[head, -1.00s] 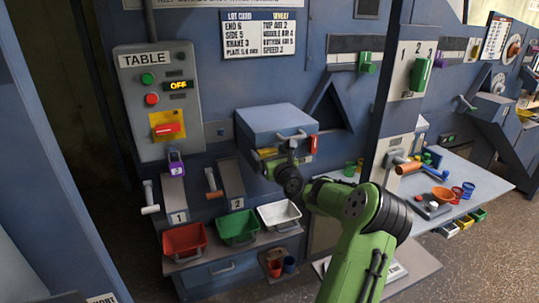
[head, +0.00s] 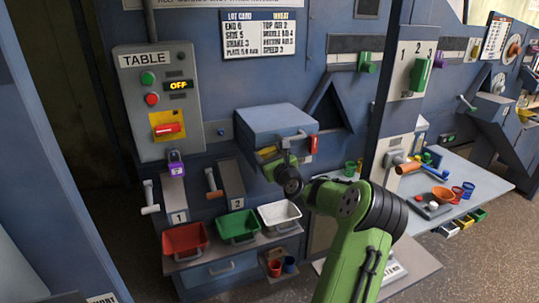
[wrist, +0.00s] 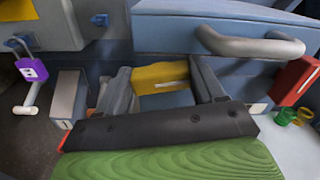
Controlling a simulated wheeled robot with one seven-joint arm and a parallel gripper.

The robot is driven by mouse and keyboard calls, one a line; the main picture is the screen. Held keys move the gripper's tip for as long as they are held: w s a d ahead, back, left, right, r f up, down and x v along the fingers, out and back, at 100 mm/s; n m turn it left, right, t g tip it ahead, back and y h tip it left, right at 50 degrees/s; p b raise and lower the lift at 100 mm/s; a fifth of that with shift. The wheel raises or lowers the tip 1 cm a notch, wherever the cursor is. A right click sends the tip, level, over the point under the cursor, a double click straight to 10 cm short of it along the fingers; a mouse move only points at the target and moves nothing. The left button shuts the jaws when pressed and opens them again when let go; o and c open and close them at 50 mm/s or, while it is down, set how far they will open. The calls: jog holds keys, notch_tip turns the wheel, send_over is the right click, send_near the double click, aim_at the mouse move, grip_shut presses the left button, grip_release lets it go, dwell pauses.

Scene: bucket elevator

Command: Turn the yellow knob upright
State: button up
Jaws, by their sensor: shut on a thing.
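The yellow knob (head: 268,151) is on the front of the blue box (head: 275,122), below the box's grey handle. In the wrist view the yellow knob (wrist: 160,74) lies between the two grey fingers of my gripper (wrist: 162,84), its long side running roughly across the picture and slightly tilted. My gripper (head: 281,159) is shut on it. The fingers and wrist hide part of the knob in the head view, so its exact angle is hard to tell there.
A red block (head: 313,144) sits right of the box handle. Red (head: 185,239), green (head: 238,227) and white (head: 279,214) bins stand on the shelf below my gripper. A blue post (head: 383,100) rises to the right, close to my arm.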

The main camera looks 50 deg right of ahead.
jog(key=n, duration=0.3)
jog(key=shift+w+a+n+b, duration=0.1)
jog(key=shift+n+b, duration=0.25)
jog(key=shift+n, duration=0.05)
jog(key=n+b, duration=0.1)
jog(key=n, duration=0.2)
jog(key=shift+f+n+b, duration=0.15)
jog(key=shift+n+b, duration=0.15)
jog(key=n+b, duration=0.3)
jog(key=n, duration=0.2)
jog(key=shift+a+f, duration=0.15)
jog(key=shift+n+b, duration=1.2)
jog(key=shift+n, duration=0.4)
jog(key=o, duration=1)
jog(key=shift+o, duration=0.2)
